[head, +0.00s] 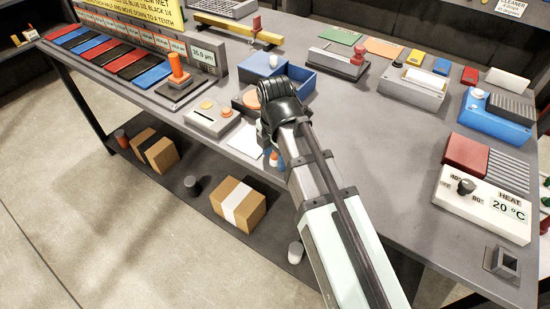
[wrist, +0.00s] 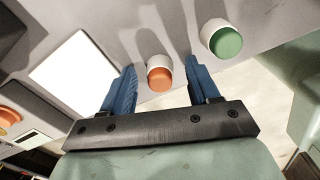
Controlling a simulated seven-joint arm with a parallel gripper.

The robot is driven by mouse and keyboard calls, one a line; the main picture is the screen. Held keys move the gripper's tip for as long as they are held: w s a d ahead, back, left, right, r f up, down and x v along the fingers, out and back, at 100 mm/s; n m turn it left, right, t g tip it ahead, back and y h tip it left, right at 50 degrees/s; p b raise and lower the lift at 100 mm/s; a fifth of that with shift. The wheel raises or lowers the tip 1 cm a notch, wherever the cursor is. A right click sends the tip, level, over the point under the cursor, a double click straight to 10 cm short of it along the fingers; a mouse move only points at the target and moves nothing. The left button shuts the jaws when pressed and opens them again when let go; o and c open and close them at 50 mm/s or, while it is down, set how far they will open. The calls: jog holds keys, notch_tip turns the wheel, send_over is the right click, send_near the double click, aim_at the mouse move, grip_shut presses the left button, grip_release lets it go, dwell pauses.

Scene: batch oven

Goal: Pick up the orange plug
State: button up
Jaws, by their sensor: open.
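In the wrist view the orange plug (wrist: 159,78), a short white cylinder with an orange top, stands on the grey table near its edge. My gripper (wrist: 160,66) is open, with one blue finger on each side of the plug in the picture. Gaps show between the plug and both fingers; I cannot tell how far down the fingertips reach beside it. A similar plug with a green top (wrist: 226,42) stands just outside the right finger.
A white sheet (wrist: 75,72) lies left of the fingers. The heat control box (head: 483,204) is at right. Bare table lies right of my arm.

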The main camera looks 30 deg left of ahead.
jog(key=c, duration=1.1)
jog(key=shift+r, duration=0.1)
